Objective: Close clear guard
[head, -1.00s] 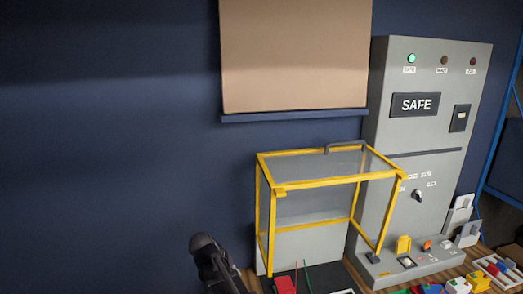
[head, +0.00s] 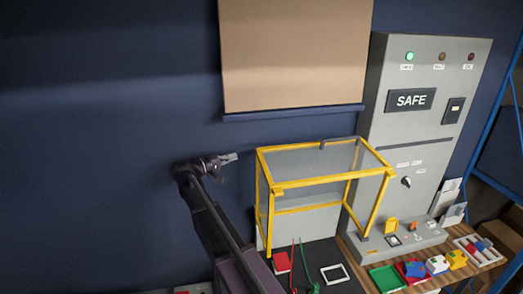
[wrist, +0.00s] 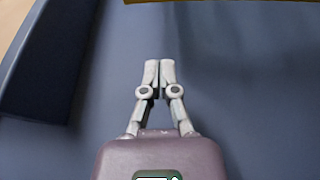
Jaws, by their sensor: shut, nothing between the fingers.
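The clear guard (head: 325,184) is a box-like yellow frame with see-through panels in the middle of the head view. Its grey handle (head: 335,142) shows along the back of its top. I cannot tell how far the guard is swung. My gripper (head: 234,158) is left of the guard's upper left corner, apart from it, with fingers pointing right. In the wrist view my gripper (wrist: 159,64) has its fingertips together and empty, over a plain dark blue surface.
A grey cabinet (head: 420,125) with a SAFE sign stands right of the guard. A red block (head: 282,262), wires and a white-framed square (head: 334,273) lie in front. Coloured trays and blocks are at lower right. The blue wall left of the guard is bare.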

